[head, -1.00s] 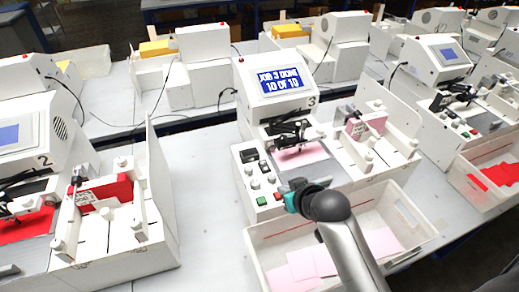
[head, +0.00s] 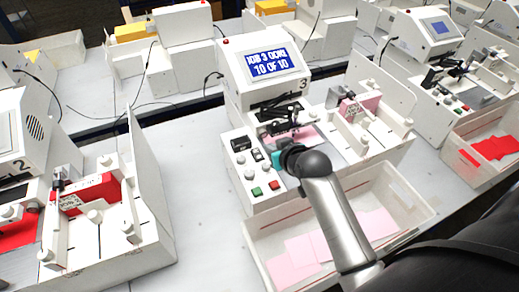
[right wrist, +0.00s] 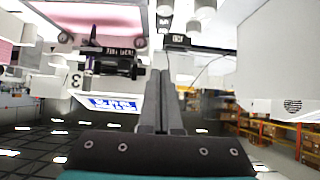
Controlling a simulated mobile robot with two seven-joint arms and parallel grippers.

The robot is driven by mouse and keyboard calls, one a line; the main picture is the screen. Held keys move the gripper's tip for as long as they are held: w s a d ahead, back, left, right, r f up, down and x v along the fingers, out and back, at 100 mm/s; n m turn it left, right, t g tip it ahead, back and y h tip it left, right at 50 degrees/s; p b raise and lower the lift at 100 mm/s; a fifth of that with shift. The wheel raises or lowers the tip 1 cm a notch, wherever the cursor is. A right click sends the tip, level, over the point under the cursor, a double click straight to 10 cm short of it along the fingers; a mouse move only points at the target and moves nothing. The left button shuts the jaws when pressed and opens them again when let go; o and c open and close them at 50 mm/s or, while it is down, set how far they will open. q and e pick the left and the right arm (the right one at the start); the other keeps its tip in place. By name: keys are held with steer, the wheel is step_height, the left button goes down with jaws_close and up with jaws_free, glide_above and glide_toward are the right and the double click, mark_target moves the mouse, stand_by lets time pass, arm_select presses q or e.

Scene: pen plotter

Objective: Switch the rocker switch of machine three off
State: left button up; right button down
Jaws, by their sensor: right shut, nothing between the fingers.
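Machine three (head: 258,90) is white with a "3" on its side, and its blue screen (head: 268,63) reads job 3 done, 10 of 10. Which way the rocker is tipped is too small to tell. My right gripper (head: 276,157) is at the panel's right edge, to the right of the rocker and apart from it. In the right wrist view its fingers (right wrist: 158,75) are together and empty. My left gripper is not in view.
A white bin (head: 262,236) with pink sheets stands in front of machine three, under my right arm. Machine two (head: 40,130) is at the left, and another machine (head: 425,40) stands at the right. The tabletop (head: 195,190) left of the panel is clear.

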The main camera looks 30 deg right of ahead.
steer(key=b, duration=0.1)
glide_above(259, 155)
steer(key=s, duration=0.1)
step_height(259, 155, down, 5)
steer(key=shift+f, duration=0.1)
steer(key=shift+w+f, duration=0.2)
steer(key=shift+f, duration=0.8)
steer(key=shift+w+f+b, duration=0.15)
steer(key=shift+f+b, duration=0.2)
steer(key=shift+f, duration=0.65)
steer(key=shift+w, duration=0.1)
